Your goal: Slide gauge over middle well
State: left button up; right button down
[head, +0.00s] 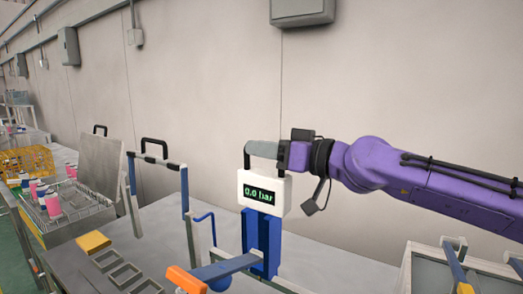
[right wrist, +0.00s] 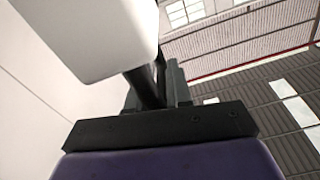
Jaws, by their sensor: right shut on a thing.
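The gauge (head: 264,192) is a white box with a green "0.0 bar" readout and a handle on top. It sits at the top of a blue upright (head: 261,240) in the middle of the head view. My right gripper (head: 262,150) comes in from the right and is shut on the gauge's handle. In the right wrist view the white gauge body (right wrist: 90,30) fills the upper left, with the dark handle (right wrist: 148,88) at the fingers. A row of grey rectangular wells (head: 124,273) lies at the lower left, apart from the gauge. My left gripper is not in view.
A blue bar with an orange end (head: 185,279) reaches across in front of the upright. Blue posts with a black handle (head: 155,146) stand left of it. A yellow block (head: 93,242) lies near the wells. A wire basket (head: 72,206) holds pink-and-white cans. A wall stands behind.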

jog(key=shift+a+f, duration=0.1)
jog(key=shift+f, duration=0.05)
jog(key=c, duration=1.1)
grip_release()
jog(key=shift+s, duration=0.1)
jog(key=shift+s+d, duration=0.15)
jog(key=shift+d, duration=0.2)
jog(key=b+v, duration=0.2)
jog(key=v, duration=0.7)
jog(key=shift+s+d, duration=0.2)
jog(key=shift+s, duration=0.05)
